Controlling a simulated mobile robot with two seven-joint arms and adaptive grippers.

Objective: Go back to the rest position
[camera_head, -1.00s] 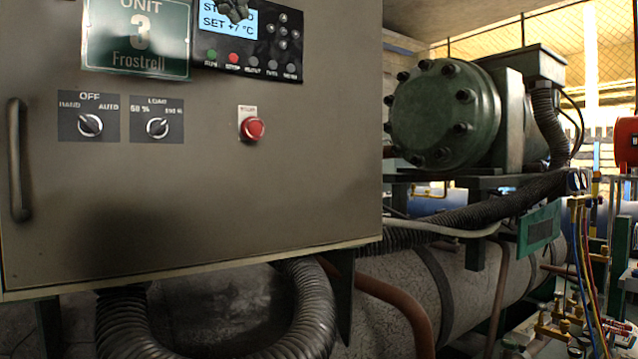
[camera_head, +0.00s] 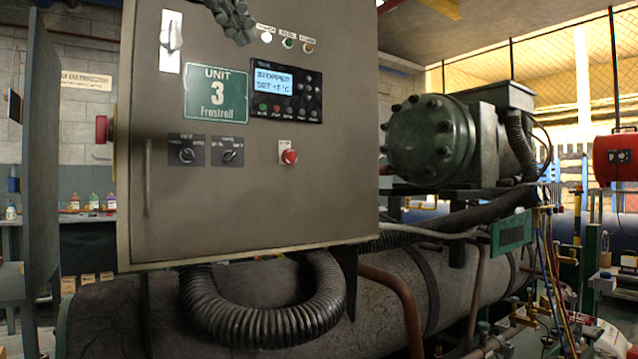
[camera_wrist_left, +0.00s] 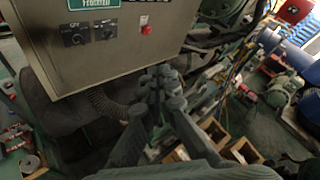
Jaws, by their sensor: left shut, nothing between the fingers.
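My left gripper (camera_head: 234,20) shows at the top of the head view, in front of the upper part of the grey control cabinet (camera_head: 255,210). It is shut and empty. In the left wrist view its fingers (camera_wrist_left: 158,82) are together, with the cabinet (camera_wrist_left: 105,45) behind them and a cluttered floor below. I cannot tell its exact distance from the cabinet, and nothing is held. My right gripper is in neither view.
The cabinet carries a lit display (camera_head: 272,79), selector knobs (camera_head: 187,155) and a red button (camera_head: 289,157). A ribbed hose (camera_head: 265,325) loops beneath it. A green compressor (camera_head: 430,138) stands right, with coloured hoses (camera_head: 548,275) further right. Shelved bottles (camera_head: 93,201) stand far left.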

